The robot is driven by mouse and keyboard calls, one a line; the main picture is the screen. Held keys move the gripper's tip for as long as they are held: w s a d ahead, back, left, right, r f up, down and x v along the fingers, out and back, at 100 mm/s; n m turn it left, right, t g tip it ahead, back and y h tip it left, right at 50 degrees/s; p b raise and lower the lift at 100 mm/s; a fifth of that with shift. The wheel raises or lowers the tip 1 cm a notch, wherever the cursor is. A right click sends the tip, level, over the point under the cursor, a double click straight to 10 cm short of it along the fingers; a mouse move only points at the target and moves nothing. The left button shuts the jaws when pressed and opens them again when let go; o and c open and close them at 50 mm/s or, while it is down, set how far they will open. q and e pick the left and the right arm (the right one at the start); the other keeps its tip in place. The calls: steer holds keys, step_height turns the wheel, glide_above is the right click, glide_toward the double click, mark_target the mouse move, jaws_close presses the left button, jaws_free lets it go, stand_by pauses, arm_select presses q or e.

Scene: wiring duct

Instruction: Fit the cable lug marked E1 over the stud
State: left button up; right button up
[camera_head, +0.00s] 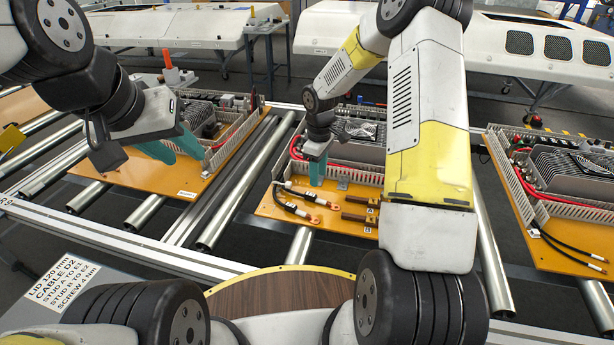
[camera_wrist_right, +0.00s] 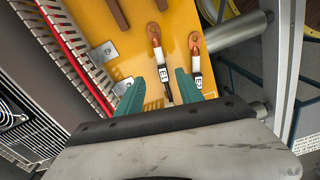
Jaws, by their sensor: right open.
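Two black cables end in copper ring lugs on the orange board (camera_head: 265,208). The wrist view shows a left lug (camera_wrist_right: 154,30), whose white tag (camera_wrist_right: 163,73) seems to read E1, and a right lug (camera_wrist_right: 195,40) with another tag (camera_wrist_right: 197,83), also starting with E. Brown blocks tagged A (camera_head: 355,200) and B (camera_head: 355,217) lie right of the lugs; no stud is clearly visible. My right gripper (camera_head: 317,172) is open above the cables, its teal fingers either side of the left cable in the wrist view (camera_wrist_right: 157,88). My left gripper (camera_head: 175,148) is open and empty over the left board.
A grey slotted duct (camera_wrist_right: 75,50) with red cables borders the lugs' board. A sign (camera_head: 62,283) reads stud A to E1, stud B to E2. Other boards stand left (camera_head: 135,182) and right (camera_head: 560,250) on rollers. My right forearm covers part of the middle board.

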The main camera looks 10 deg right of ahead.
mark_target(316, 196)
steer(key=shift+w+a+f, duration=0.1)
steer(key=shift+w+f, duration=0.05)
steer(key=shift+f, duration=0.75)
step_height(316, 196, down, 7)
steer(key=shift+a+r, duration=0.1)
steer(key=shift+r, duration=0.05)
jaws_close()
